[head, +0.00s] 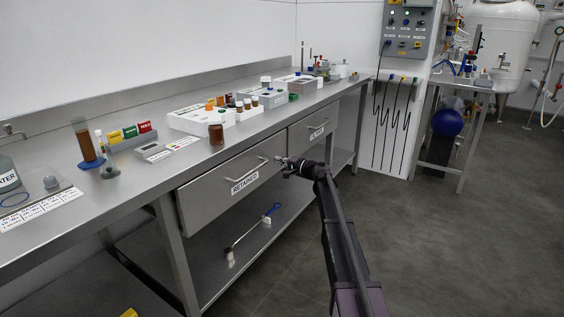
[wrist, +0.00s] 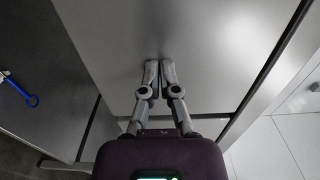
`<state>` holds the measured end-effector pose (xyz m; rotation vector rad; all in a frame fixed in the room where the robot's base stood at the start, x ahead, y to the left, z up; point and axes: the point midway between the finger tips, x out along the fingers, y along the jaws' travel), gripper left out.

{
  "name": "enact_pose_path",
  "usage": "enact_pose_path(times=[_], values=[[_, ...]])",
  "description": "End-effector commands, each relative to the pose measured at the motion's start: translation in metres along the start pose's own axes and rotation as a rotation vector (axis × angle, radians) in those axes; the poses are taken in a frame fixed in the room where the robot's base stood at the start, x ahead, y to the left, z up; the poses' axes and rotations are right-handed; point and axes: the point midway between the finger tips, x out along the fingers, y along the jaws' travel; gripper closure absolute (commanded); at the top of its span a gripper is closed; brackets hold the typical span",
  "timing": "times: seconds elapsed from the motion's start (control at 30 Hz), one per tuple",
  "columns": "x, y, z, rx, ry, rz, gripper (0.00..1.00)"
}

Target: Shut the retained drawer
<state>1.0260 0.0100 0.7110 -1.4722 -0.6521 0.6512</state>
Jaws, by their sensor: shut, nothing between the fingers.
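The retained drawer (head: 233,183) is a grey steel front under the bench, with a bar handle and a white label reading RETAINED. I cannot tell whether its front is flush with the bench frame. My gripper (head: 281,161) is at the right end of this front, right of the handle and label. In the wrist view my gripper (wrist: 160,66) has its two fingers shut together with nothing between them. The fingertips point at a plain grey panel, the drawer front (wrist: 200,60), and look close to or touching it; contact is not certain.
A second labelled drawer (head: 314,128) is to the right. The steel bench top (head: 200,160) holds jars, trays and racks. A blue-handled tool (head: 262,219) lies on the lower shelf and also shows in the wrist view (wrist: 20,90). The floor (head: 440,250) to the right is clear.

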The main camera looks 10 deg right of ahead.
Motion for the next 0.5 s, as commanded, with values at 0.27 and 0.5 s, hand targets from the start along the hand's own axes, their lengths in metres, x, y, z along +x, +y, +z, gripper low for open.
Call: enact_pose_path(times=[0.27,0.5], values=[[0.008,-0.002,-0.004,0.004,0.000,-0.007,1.00],[-0.002,-0.003,-0.006,0.004,0.002,-0.007,1.00]])
